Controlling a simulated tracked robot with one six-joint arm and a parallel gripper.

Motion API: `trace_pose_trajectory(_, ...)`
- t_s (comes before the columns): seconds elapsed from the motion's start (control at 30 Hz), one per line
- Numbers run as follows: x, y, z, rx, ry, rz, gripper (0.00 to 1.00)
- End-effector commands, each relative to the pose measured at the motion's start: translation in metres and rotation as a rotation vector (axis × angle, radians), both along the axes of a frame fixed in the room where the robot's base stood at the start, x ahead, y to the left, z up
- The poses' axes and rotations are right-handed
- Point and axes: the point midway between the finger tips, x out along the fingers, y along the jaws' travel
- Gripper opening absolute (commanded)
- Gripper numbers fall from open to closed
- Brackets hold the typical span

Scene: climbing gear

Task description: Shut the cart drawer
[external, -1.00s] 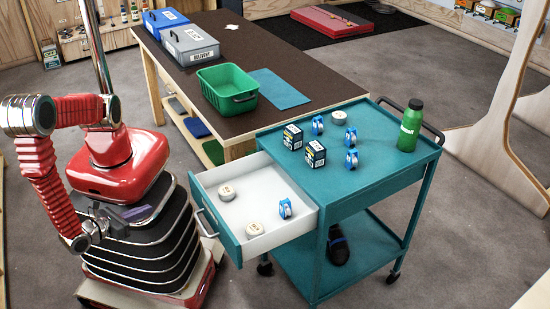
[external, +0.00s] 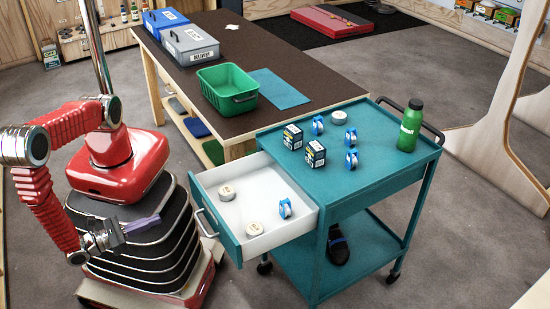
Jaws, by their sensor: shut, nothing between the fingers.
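The teal cart (external: 340,187) stands right of centre. Its drawer (external: 219,228) is pulled out to the left, showing a white inside and a grey bar handle (external: 205,223) on its front. In the drawer lie two round whitish rolls (external: 227,193) (external: 255,229) and a blue-and-white piece (external: 285,208). My gripper (external: 155,223) is shut and empty. It is left of the drawer front, apart from the handle, with its fingers pointing right toward it.
The cart top holds two dark boxes (external: 315,154), several blue-and-white pieces (external: 351,160), a round roll (external: 338,117) and a green bottle (external: 410,126). A dark shoe (external: 338,247) is on the lower shelf. The brown table (external: 290,75) with a green basket (external: 228,88) stands behind.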

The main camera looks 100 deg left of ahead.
Motion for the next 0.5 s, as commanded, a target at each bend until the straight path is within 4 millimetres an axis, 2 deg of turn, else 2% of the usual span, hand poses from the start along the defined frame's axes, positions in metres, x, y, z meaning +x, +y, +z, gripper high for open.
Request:
trace_pose_trajectory(0.23,0.008,0.008,0.000,0.000,0.000,0.003,0.00)
trace_pose_trajectory(0.5,0.030,0.031,0.000,0.001,0.000,0.005,0.00)
